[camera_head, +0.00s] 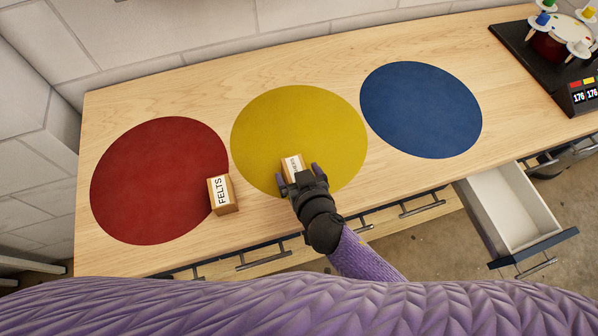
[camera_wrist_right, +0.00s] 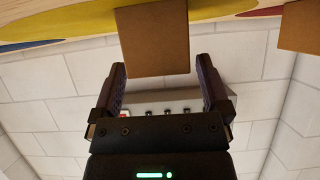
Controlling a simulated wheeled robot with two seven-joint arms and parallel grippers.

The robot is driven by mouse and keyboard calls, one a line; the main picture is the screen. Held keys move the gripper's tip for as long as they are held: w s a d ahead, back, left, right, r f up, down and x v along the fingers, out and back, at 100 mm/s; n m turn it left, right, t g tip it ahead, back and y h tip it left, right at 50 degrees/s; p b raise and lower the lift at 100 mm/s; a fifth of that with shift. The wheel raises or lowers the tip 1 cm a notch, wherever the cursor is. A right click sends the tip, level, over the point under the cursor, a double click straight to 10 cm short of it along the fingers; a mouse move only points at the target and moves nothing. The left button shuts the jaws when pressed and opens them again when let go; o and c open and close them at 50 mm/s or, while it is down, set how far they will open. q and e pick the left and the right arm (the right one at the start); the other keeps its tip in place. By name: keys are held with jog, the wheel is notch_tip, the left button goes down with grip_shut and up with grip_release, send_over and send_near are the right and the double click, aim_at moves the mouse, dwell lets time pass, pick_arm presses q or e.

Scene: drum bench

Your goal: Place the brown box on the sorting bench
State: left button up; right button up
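A small brown box (camera_head: 292,164) with a white label sits on the yellow circle of the bench (camera_head: 225,82), near the circle's front edge. Another brown box (camera_head: 222,195), labelled FELTS, sits at the right edge of the red circle. My right gripper (camera_head: 301,177) is at the near side of the box on yellow. In the right wrist view, the right gripper (camera_wrist_right: 160,64) has its fingers spread wider than this box (camera_wrist_right: 153,38), with gaps on both sides. The other box also shows in that view (camera_wrist_right: 300,26). My left gripper is not in view.
Red (camera_head: 155,185), yellow (camera_head: 300,125) and blue (camera_head: 420,110) circles mark the bench top. The blue circle is empty. A drawer (camera_head: 510,212) stands open at the front right. A black device with a carousel (camera_head: 560,45) is at the far right.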

jog(key=shift+s+r, duration=0.1)
jog(key=p+v, duration=0.3)
jog(key=v, duration=0.8)
jog(key=s+d+f+g+h, duration=0.25)
jog(key=s+d+f, duration=0.2)
jog(key=f, duration=0.45)
jog(key=s+d+f+g+h, duration=0.1)
jog(key=s+d+f+g, duration=0.3)
jog(key=f, duration=0.5)
jog(key=s+d+f+g, duration=0.2)
jog(key=s+d+f, duration=0.1)
jog(key=s, duration=0.3)
jog(key=s+d+f+m+g, duration=0.1)
jog(key=s+d+f+g, duration=0.1)
jog(key=s, duration=0.5)
notch_tip(320, 180, down, 2)
jog(key=shift+d+f+h, duration=0.25)
jog(key=shift+d+h, duration=0.1)
jog(key=shift+d, duration=0.4)
jog(key=shift+s, duration=0.15)
jog(key=shift+s, duration=0.1)
